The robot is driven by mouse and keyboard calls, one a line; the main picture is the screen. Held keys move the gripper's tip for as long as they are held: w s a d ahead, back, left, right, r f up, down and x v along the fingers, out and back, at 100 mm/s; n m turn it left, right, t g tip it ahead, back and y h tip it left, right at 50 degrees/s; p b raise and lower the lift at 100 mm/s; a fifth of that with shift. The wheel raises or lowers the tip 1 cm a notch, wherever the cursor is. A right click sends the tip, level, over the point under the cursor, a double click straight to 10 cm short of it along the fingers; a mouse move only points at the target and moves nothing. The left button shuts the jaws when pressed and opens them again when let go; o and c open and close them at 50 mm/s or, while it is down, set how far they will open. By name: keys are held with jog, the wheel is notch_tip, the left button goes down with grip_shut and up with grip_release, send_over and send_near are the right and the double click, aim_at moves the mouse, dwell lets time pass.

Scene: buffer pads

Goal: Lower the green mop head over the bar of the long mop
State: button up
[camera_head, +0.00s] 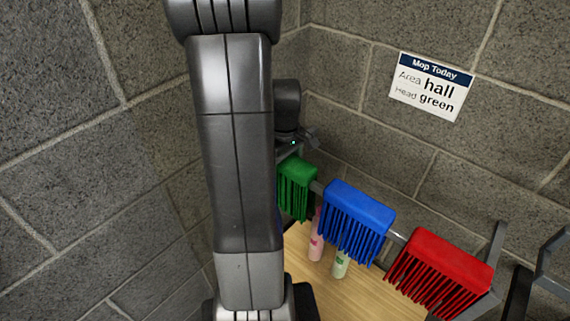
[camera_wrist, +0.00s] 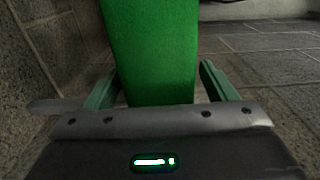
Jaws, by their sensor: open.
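The green mop head (camera_head: 297,188) hangs on a rail against the back wall, to the left of a blue head. My gripper (camera_head: 297,150) is at its top, partly hidden behind my arm. In the wrist view the green mop head (camera_wrist: 150,50) stands between the two open fingers of my gripper (camera_wrist: 155,85). A gap shows on the right side; on the left the finger is close to it, and I cannot tell whether it touches. The long mop and its bar are not clearly in view.
A blue mop head (camera_head: 358,220) and a red mop head (camera_head: 440,272) hang on the same rail to the right. A pink bottle (camera_head: 316,240) and a pale bottle (camera_head: 341,264) stand on a wooden surface (camera_head: 300,262) below. A wall sign (camera_head: 431,87) reads "Mop Today, Area hall, Head green".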

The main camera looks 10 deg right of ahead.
jog(key=c, duration=1.2)
jog(key=shift+r+p, duration=5.25)
jog(key=shift+r, duration=4.3)
